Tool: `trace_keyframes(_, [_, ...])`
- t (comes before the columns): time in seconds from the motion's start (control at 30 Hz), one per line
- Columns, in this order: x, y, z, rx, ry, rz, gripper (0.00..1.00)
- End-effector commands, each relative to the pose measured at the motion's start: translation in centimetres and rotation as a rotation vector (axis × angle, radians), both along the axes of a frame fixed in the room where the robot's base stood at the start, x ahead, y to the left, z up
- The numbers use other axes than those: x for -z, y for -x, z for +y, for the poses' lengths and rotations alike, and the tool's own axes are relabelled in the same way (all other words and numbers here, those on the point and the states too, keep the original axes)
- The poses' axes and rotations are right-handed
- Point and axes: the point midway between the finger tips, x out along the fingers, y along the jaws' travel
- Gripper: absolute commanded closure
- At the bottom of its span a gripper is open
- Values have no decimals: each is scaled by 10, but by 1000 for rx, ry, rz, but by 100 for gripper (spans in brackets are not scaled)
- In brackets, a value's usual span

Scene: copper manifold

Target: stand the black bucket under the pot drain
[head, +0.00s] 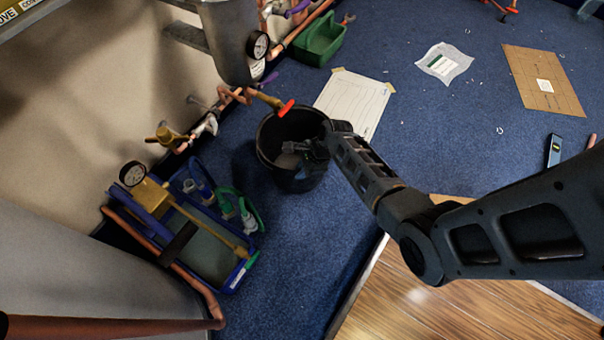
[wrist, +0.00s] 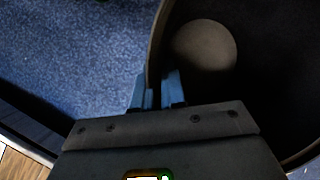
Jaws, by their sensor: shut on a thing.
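The black bucket (head: 266,143) is upright at the middle of the head view, below and close to the drain tap with the red handle (head: 287,108). The tap comes off the copper pipe under the grey pot (head: 229,40). My gripper (head: 305,150) reaches the bucket's right side. In the wrist view my gripper (wrist: 158,92) has its blue fingers on either side of the bucket's rim (wrist: 153,60), shut on it. The bucket's dark inside (wrist: 265,75) fills the right of that view, with a paler round patch. Whether the bucket's base touches the carpet is hard to tell.
A blue tray (head: 237,277) with a pump and bottles stands left of the bucket. A green caddy (head: 321,40) is behind. A white sheet (head: 354,101) lies just behind the bucket. Blue carpet (head: 440,140) is open to the right; wood flooring (head: 450,300) is in front.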

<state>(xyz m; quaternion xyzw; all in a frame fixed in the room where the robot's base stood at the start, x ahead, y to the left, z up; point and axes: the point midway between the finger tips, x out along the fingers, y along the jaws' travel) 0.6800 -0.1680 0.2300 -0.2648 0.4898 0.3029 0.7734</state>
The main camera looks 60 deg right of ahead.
Motion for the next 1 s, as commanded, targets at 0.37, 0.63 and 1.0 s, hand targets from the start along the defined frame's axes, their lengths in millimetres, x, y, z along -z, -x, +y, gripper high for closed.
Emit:
trace_keyframes(0.37, [16, -1, -1, 0, 2, -4, 100])
trace_keyframes(0.63, [20, 0, 0, 0, 0, 0, 84])
trace_keyframes(1.0, [20, 0, 0, 0, 0, 0, 64])
